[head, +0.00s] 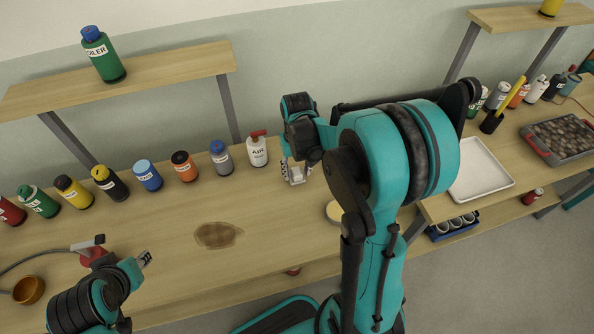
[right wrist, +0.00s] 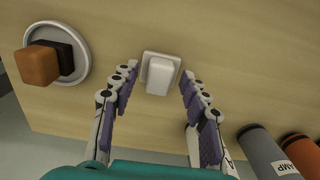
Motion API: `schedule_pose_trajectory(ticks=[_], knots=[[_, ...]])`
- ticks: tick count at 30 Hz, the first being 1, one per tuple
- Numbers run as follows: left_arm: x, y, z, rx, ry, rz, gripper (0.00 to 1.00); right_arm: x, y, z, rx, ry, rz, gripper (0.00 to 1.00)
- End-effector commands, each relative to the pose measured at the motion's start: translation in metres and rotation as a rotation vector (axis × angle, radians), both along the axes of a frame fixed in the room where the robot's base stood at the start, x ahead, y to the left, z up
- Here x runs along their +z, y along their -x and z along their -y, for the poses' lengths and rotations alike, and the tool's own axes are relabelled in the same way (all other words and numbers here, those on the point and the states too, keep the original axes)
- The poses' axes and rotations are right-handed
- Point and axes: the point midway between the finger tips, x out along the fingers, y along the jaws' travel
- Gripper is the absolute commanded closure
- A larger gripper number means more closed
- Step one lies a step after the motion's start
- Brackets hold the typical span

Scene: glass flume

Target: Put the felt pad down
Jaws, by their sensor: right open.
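A white, rounded block, which looks like the felt pad (right wrist: 160,75), sits on a pale square base (right wrist: 148,58) on the wooden bench. My right gripper (right wrist: 158,68) is open, with its purple-lined fingers apart on either side of the block. Gaps show between block and fingers, so it is not held. In the head view the right gripper (head: 297,171) points down over the small white block (head: 296,178) near the back of the bench. My left gripper (head: 144,259) is over the bench's front left; its jaws are too small to read.
Several labelled bottles stand along the back, including a white one with a red cap (head: 257,151) close to the right gripper. A round dish (right wrist: 30,52) holds an orange and dark block (right wrist: 42,64). A brown patch (head: 217,235) marks the bench middle. A white tray (head: 481,170) lies right.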

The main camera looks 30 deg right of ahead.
Motion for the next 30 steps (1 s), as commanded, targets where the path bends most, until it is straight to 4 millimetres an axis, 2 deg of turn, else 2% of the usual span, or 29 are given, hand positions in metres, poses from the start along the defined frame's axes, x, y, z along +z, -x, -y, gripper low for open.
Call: schedule_pose_trajectory(ticks=[1, 9, 15, 20, 23, 30], knots=[[0.007, 0.0, 0.0, 0.0, 0.0, 0.0, 0.67, 0.013, 0.0, 0.0, 0.0, 0.0, 0.0, 0.54], [0.03, 0.0, 0.0, 0.0, 0.0, 0.0, 0.67, 0.074, 0.0, 0.0, 0.0, 0.0, 0.0, 0.54], [0.038, 0.0, 0.0, 0.0, 0.0, 0.0, 0.67, 0.103, 0.0, 0.0, 0.0, 0.0, 0.0, 0.54], [0.04, 0.0, 0.0, 0.0, 0.0, 0.0, 0.67, 0.114, 0.004, -0.004, 0.007, 0.004, 0.016, 0.54], [0.04, 0.0, 0.0, 0.0, 0.0, 0.0, 0.67, 0.124, 0.013, -0.016, 0.028, 0.015, 0.065, 0.54], [0.039, 0.0, 0.0, 0.0, 0.0, 0.0, 0.67, 0.152, 0.058, -0.062, 0.122, 0.054, 0.308, 0.54]])
